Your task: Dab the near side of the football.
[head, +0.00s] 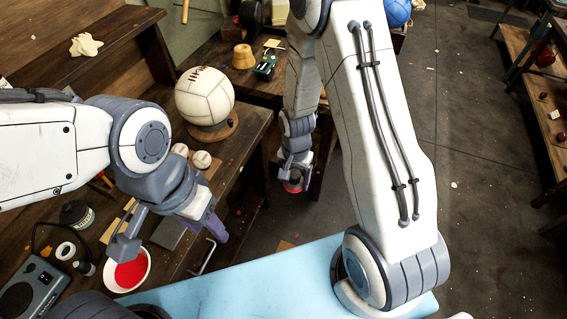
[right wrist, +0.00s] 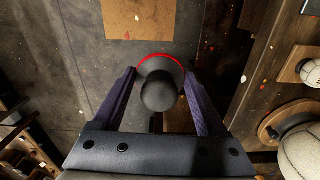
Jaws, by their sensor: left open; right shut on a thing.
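The football (head: 205,92), a cream ball with dark lacing on top, rests on a round wooden stand (head: 222,131) on the bench. Its side facing the head camera shows plain cream panels. My right gripper (head: 293,180) is shut on a dabber with a dark round knob (right wrist: 160,88) and a red pad edge (head: 292,187). It hangs to the right of the football, apart from it, beyond the bench edge. A large cream ball (right wrist: 302,152) on a wooden stand shows at the lower right of the right wrist view. My left gripper (head: 168,236) is open and empty, near a white dish of red paint (head: 147,277).
Two small pale balls (head: 201,159) lie in front of the football. A dark jar (head: 76,214), a white ring (head: 66,250) and a grey control box (head: 32,287) stand at left. A light blue surface (head: 260,280) lies in front. Open floor (head: 470,160) lies right.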

